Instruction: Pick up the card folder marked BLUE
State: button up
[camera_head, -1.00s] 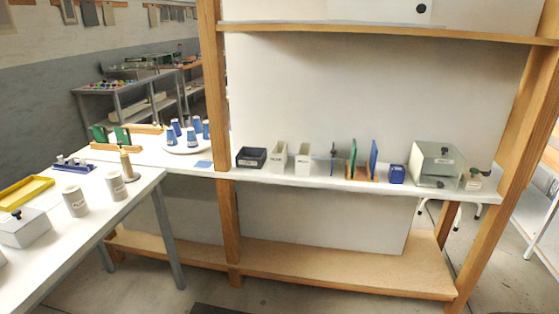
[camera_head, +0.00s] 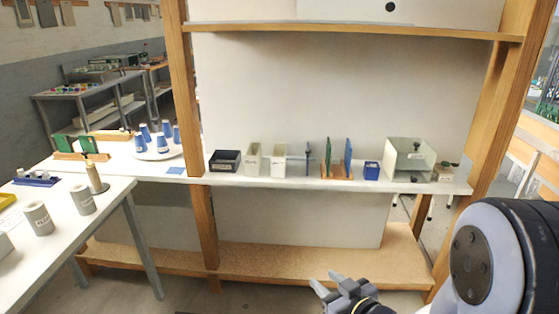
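Thin upright cards or folders stand in a wooden rack (camera_head: 337,175) on the shelf: a green one (camera_head: 328,158) at left and a blue one (camera_head: 348,157) at right. No writing on them is legible, so I cannot tell which is marked BLUE. Green folders (camera_head: 88,144) also stand in a wooden rack on the left table. My gripper (camera_head: 318,288) is at the bottom of the view, low in front of the shelf and well apart from the folders. Its fingers are seen partly and nothing shows between them.
On the shelf (camera_head: 290,183) stand a black bin (camera_head: 225,160), two white bins (camera_head: 253,160), a blue box (camera_head: 372,171) and a grey press-like box (camera_head: 409,159). Blue cones stand on a white plate (camera_head: 158,154). Wooden posts (camera_head: 186,100) frame the shelf.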

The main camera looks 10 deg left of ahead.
aim_at(253, 160)
jog(key=i+j+z, duration=0.35)
jog(key=j+z, duration=0.15)
jog(key=j, duration=0.2)
jog(key=i+j+z, duration=0.25)
jog(key=j, duration=0.15)
jog(key=j+z, duration=0.2)
jog(key=j, duration=0.2)
jog(key=i+j, duration=0.1)
jog(key=j, duration=0.45)
jog(key=i+j, duration=0.15)
jog(key=j, duration=0.4)
jog(key=i+j+z, duration=0.1)
jog(key=j, duration=0.5)
jog(key=i+j, duration=0.1)
jog(key=j, duration=0.45)
